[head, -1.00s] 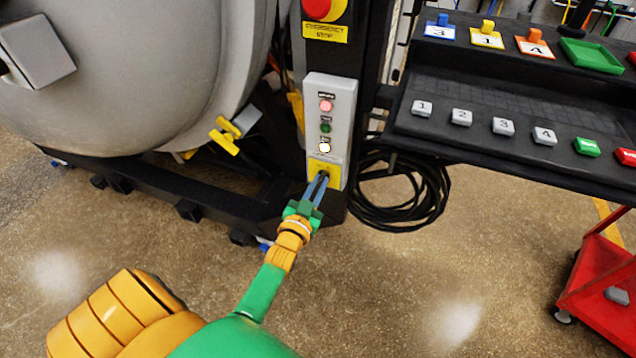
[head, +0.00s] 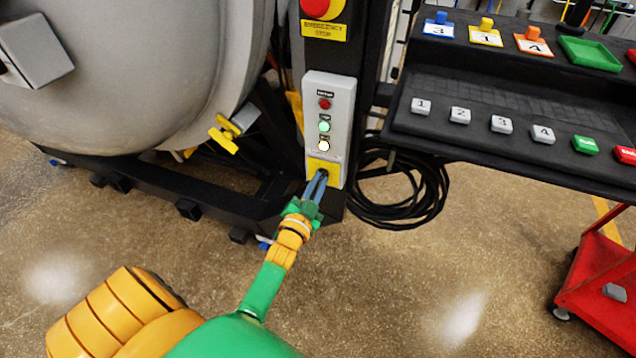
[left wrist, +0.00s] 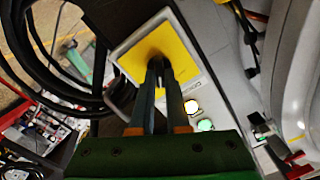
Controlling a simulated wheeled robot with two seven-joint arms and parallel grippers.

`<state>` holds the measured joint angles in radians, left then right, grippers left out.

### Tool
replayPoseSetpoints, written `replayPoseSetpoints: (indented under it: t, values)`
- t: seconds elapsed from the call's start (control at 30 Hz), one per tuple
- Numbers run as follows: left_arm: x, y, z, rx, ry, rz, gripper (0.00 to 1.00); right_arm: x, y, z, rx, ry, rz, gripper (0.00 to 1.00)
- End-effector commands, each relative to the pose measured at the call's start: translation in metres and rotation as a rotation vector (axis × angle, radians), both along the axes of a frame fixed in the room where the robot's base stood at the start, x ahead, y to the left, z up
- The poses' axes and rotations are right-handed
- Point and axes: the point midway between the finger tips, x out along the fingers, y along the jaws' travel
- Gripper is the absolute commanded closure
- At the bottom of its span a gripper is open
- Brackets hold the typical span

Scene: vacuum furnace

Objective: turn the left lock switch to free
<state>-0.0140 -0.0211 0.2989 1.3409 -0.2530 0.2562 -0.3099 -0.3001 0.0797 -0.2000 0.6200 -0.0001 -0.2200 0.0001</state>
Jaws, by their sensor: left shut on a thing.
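A grey control box (head: 343,104) on the black post carries a red lamp (head: 324,104), a green lamp (head: 324,126) and a white lamp (head: 324,145). The green and white lamps are lit; the red one is dark. Below them is a yellow plate (head: 324,170) with the lock switch on it. My left gripper (head: 319,180) is at this plate, shut on the dark switch knob, which its fingers mostly hide. In the left wrist view the fingers (left wrist: 160,72) close on the knob in front of the yellow plate (left wrist: 143,50). My right gripper is not in view.
The large grey furnace vessel (head: 120,75) fills the left. A red emergency stop button (head: 322,8) is above the box. A black cable coil (head: 405,190) lies to the right. A dark panel (head: 480,135) with numbered buttons and a red cart (head: 600,275) stand further right.

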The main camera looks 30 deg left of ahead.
Motion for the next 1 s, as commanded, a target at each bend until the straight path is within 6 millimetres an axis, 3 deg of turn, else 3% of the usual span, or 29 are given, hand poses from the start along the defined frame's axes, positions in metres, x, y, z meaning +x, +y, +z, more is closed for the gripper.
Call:
replayPoseSetpoints:
  t: [0.1,0.13,0.23,0.57,0.8,1.0]
  values:
    - [0.0,0.0,0.0,0.002,0.0,0.001,1.0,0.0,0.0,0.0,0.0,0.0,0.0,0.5]
    - [0.0,0.0,0.0,0.002,0.0,0.001,0.84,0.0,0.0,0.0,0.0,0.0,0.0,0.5]
    - [0.0,0.0,0.0,0.001,0.0,0.001,0.57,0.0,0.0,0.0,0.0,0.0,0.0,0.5]
    - [-0.004,-0.001,0.0,0.0,0.001,0.001,0.56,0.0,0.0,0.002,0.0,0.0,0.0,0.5]
    - [-0.052,-0.012,0.0,-0.001,0.003,0.001,0.56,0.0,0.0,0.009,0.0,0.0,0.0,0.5]
    - [-0.069,-0.017,0.0,0.001,0.0,0.0,0.56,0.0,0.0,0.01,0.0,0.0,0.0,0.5]
